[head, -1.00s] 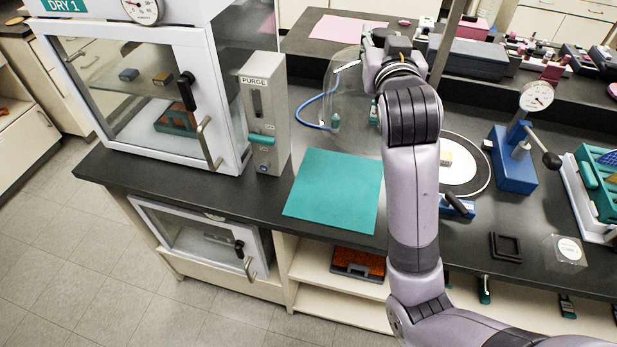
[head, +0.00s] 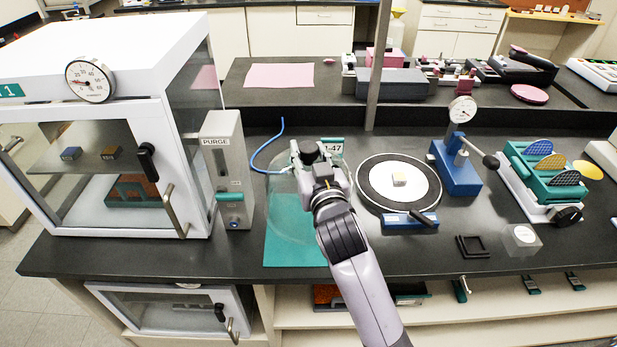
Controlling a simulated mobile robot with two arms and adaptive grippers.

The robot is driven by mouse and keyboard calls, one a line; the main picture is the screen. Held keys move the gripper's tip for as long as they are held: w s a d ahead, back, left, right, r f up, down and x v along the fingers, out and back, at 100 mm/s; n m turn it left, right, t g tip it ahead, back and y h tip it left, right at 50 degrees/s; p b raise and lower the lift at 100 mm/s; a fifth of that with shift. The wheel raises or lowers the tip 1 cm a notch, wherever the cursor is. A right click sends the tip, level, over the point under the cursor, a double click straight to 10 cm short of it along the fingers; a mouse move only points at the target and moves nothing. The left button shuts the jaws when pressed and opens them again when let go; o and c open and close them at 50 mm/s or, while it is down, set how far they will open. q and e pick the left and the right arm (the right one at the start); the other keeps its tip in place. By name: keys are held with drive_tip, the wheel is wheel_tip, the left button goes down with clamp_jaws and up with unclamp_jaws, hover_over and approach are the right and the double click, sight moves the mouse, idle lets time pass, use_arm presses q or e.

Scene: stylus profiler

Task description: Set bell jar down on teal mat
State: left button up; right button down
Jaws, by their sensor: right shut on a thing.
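My right gripper (head: 318,152) is shut on the bell jar (head: 286,212), a clear, faintly visible dome. The jar hangs around and below the gripper and overlaps the far part of the teal mat (head: 285,255) in the head view. I cannot tell whether its rim touches the mat. My arm hides part of the jar and the mat's right side. The mat lies flat on the dark bench, right of the purge box. My left gripper is not in view.
The purge box (head: 226,170) and a white dry cabinet (head: 110,190) stand left of the mat. A blue hose (head: 262,160) curves behind the jar. A round plate (head: 366,193) with a small block (head: 399,179) lies right. A blue dial gauge stand (head: 455,175) is farther right.

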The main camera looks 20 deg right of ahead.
drive_tip(key=shift+f, duration=0.95)
wheel_tip(320, 180, down, 4)
drive_tip(key=shift+f, duration=0.25)
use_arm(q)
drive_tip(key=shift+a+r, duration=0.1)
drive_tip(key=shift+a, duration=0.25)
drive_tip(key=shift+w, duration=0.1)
use_arm(e)
drive_tip(key=shift+f, duration=0.15)
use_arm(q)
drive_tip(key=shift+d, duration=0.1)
use_arm(e)
drive_tip(key=c, duration=1.1)
unclamp_jaws()
